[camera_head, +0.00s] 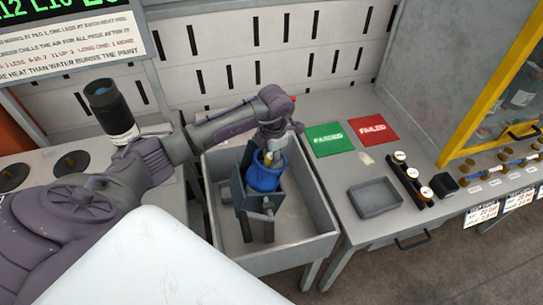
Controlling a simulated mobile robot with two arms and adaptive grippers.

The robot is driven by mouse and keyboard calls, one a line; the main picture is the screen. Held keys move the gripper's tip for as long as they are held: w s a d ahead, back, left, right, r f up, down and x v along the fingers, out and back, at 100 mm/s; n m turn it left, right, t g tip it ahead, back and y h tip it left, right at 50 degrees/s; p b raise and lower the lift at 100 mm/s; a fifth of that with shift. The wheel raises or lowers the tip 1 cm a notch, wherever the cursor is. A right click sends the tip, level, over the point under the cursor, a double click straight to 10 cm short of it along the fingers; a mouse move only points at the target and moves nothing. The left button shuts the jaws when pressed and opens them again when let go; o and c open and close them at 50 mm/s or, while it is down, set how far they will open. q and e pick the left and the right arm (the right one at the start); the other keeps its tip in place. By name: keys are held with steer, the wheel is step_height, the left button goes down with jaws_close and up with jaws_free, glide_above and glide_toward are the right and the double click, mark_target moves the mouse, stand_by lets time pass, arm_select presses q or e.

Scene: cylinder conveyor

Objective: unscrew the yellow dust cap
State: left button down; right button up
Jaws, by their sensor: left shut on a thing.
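A blue cylinder (263,178) stands in a dark grey holder (246,199) inside the grey open-topped basin. I cannot tell whether the cap has turned. My right gripper is not in view.
On the right bench are a green PASSED mat (328,139), a red FAILED mat (373,133), a grey tray (375,197) and a black rack (414,181) with several round pieces. A yellow-framed cabinet (490,90) stands farther right.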

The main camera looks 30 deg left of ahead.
arm_select(q)
steer(key=n, duration=0.3)
steer(key=shift+r+n+y, duration=0.1)
steer(key=shift+n+y, duration=0.2)
steer(key=shift+y, duration=0.1)
steer(key=shift+n+y, duration=0.3)
steer(key=shift+n, duration=0.8)
steer(key=shift+n+y, duration=0.3)
steer(key=shift+n, duration=0.5)
steer(key=n+y, duration=0.1)
steer(key=n, duration=0.3)
steer(key=n+y, duration=0.1)
steer(key=n, duration=0.2)
steer(key=shift+n+g+b, duration=0.35)
steer(key=shift+n+g, duration=0.05)
steer(key=n, duration=0.2)
steer(key=shift+n+g, duration=0.3)
steer(key=shift+g, duration=0.1)
